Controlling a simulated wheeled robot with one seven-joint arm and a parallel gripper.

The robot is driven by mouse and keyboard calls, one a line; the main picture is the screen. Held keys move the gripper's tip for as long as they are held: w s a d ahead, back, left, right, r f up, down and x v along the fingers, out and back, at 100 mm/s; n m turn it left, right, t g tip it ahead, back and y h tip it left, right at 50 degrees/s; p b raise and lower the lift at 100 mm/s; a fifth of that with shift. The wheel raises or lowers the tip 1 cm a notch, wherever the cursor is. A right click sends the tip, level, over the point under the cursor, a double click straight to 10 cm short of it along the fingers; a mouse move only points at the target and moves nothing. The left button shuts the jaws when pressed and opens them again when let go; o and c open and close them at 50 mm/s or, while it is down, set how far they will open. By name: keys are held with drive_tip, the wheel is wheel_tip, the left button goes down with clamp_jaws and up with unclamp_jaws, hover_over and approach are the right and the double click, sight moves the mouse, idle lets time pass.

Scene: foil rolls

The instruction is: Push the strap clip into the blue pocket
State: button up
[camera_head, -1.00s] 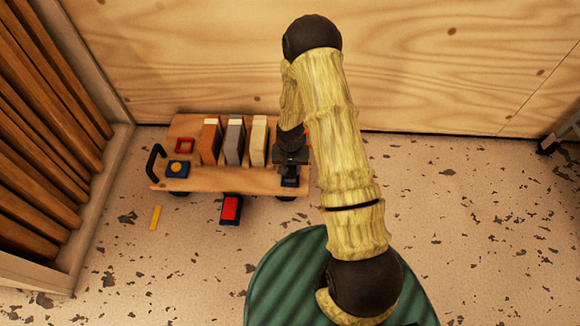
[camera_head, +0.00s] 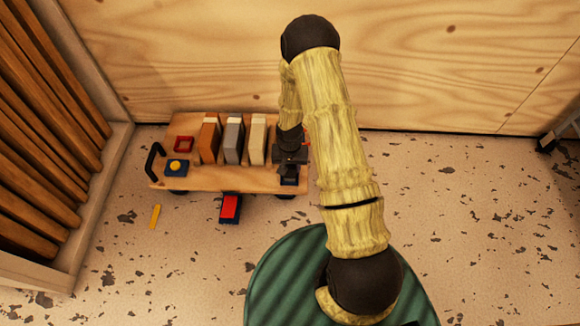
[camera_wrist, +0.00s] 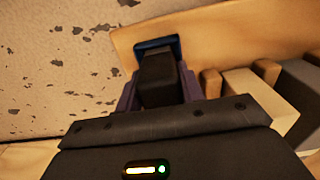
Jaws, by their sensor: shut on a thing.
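My gripper (camera_wrist: 158,90) is shut on a dark block-like piece, which I take to be the strap clip (camera_wrist: 158,72). The blue pocket (camera_wrist: 157,44) shows as a blue rim at the clip's far end in the wrist view. The clip's end overlaps the rim there; I cannot tell how far it is inside. In the head view my gripper (camera_head: 289,168) is over the right end of the wooden cart (camera_head: 215,181), where the clip and pocket are small and mostly hidden.
Brown (camera_head: 209,140), grey (camera_head: 233,142) and cream (camera_head: 256,142) upright boxes stand just left of my gripper. A red frame (camera_head: 184,143) and a blue block with a yellow knob (camera_head: 177,167) are farther left. A red-and-dark piece (camera_head: 230,208) is at the cart's front.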

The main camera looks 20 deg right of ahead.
drive_tip(key=shift+f, duration=0.2)
drive_tip(key=o, duration=1.1)
drive_tip(key=shift+r+p, duration=3.75)
drive_tip(key=shift+r, duration=0.3)
